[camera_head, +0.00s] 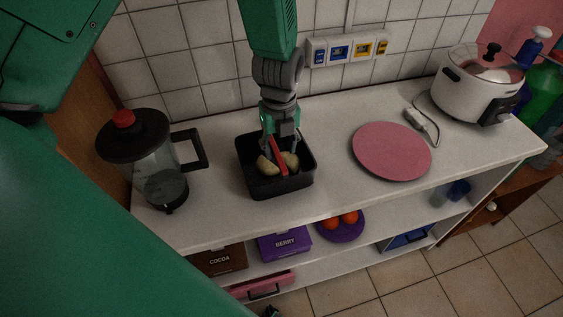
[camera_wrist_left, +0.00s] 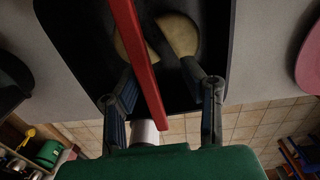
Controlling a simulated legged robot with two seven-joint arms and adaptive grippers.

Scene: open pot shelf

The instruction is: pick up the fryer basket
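The fryer basket (camera_head: 255,184) is a black square tub with a red handle, standing on the white counter. Several pale yellow, potato-like pieces (camera_head: 267,165) lie in it. My left gripper (camera_head: 280,148) points down into the basket, its fingers around the red handle. In the left wrist view the two fingers of my left gripper (camera_wrist_left: 168,92) are spread, one on each side of the red handle (camera_wrist_left: 142,62), with gaps visible. The black basket (camera_wrist_left: 78,40) fills the upper part of that view. I do not make out my right gripper.
A black-lidded glass jug (camera_head: 155,180) stands left of the basket. A pink round plate (camera_head: 391,152) lies to its right, and a white cooker (camera_head: 478,88) stands farther right. The tiled wall (camera_head: 180,70) is close behind. Boxes (camera_head: 284,245) sit on the shelf below.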

